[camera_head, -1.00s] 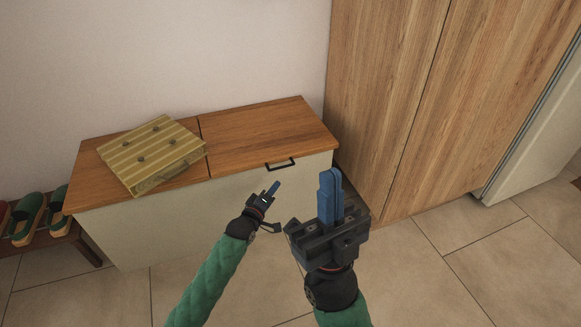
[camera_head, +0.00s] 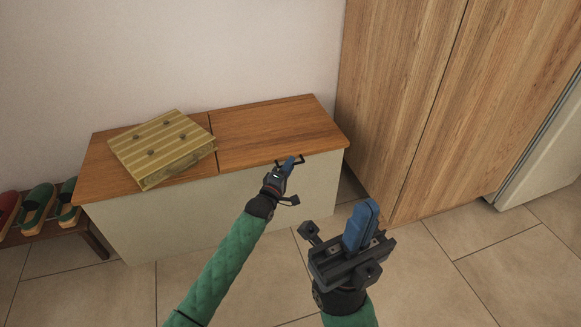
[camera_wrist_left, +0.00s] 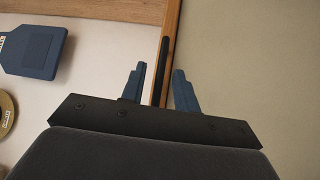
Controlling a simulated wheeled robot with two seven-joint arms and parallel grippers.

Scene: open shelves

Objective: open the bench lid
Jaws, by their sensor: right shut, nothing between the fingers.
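The bench has a pale front (camera_head: 190,215) and two wooden lid panels on top. The right lid (camera_head: 275,130) lies flat and closed, with a dark handle (camera_head: 299,160) at its front edge. My left gripper (camera_head: 290,165) is at this handle, partly covering it. In the left wrist view its two fingers (camera_wrist_left: 158,90) are apart, with the dark handle (camera_wrist_left: 164,62) and a wooden edge between them; contact cannot be made out. My right gripper (camera_head: 361,226) is shut and empty, in front of the bench to the right.
A striped yellow case (camera_head: 160,148) lies on the left lid (camera_head: 100,165). Slippers (camera_head: 40,205) stand on a low rack at the far left. A tall wooden cabinet (camera_head: 430,100) stands close to the bench's right end. The tiled floor (camera_head: 470,270) at front right is clear.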

